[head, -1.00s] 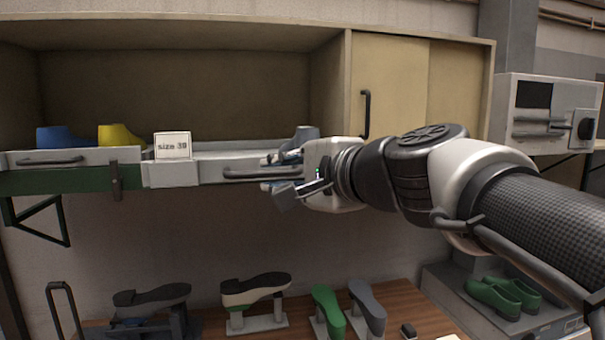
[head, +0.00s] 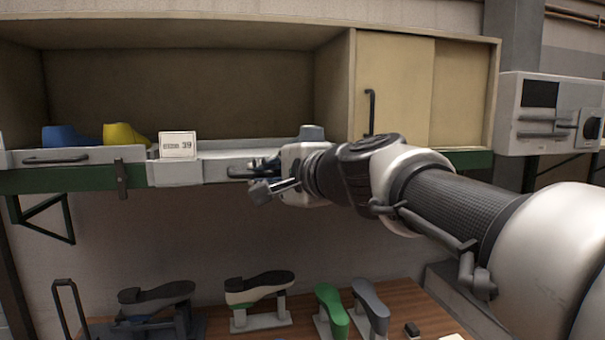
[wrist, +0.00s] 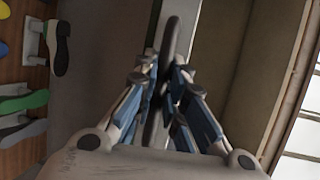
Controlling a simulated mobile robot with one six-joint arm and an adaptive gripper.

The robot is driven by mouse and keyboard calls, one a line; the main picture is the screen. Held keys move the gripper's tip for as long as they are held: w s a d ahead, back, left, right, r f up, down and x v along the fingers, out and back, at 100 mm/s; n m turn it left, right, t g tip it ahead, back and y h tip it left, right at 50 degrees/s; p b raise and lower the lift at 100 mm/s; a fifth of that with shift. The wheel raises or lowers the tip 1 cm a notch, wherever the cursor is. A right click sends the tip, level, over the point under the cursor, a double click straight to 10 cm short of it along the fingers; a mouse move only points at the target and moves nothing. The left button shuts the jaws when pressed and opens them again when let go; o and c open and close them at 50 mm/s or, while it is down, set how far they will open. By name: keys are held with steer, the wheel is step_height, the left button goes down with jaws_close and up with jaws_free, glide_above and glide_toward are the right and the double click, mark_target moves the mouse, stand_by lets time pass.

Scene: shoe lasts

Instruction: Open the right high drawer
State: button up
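The right high drawer (head: 215,168) is a pale drawer under the open shelf, with a "size 39" card (head: 178,145) at its left end. Its dark bar handle (head: 240,172) also shows in the wrist view (wrist: 171,35). My gripper (head: 262,170) reaches it from the right. In the wrist view, the blue-padded fingers (wrist: 164,75) lie on both sides of the handle and converge closely on it, so the gripper looks shut on the bar. My gripper and wrist hide the drawer's right part.
The left drawer (head: 85,156) has its own handle; blue (head: 60,136) and yellow (head: 122,134) lasts stand above it. Below, several shoes and lasts stand on a wooden table (head: 400,312).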

jaws_close()
steer(key=w, duration=0.2)
steer(key=w+a, duration=0.1)
steer(key=w, duration=0.1)
steer(key=shift+w+a+p, duration=0.1)
steer(key=shift+w+p, duration=0.2)
steer(key=shift+w, duration=0.05)
steer(key=shift+s, duration=0.15)
steer(key=shift+o, duration=2)
jaws_free()
steer(key=v, duration=1.2)
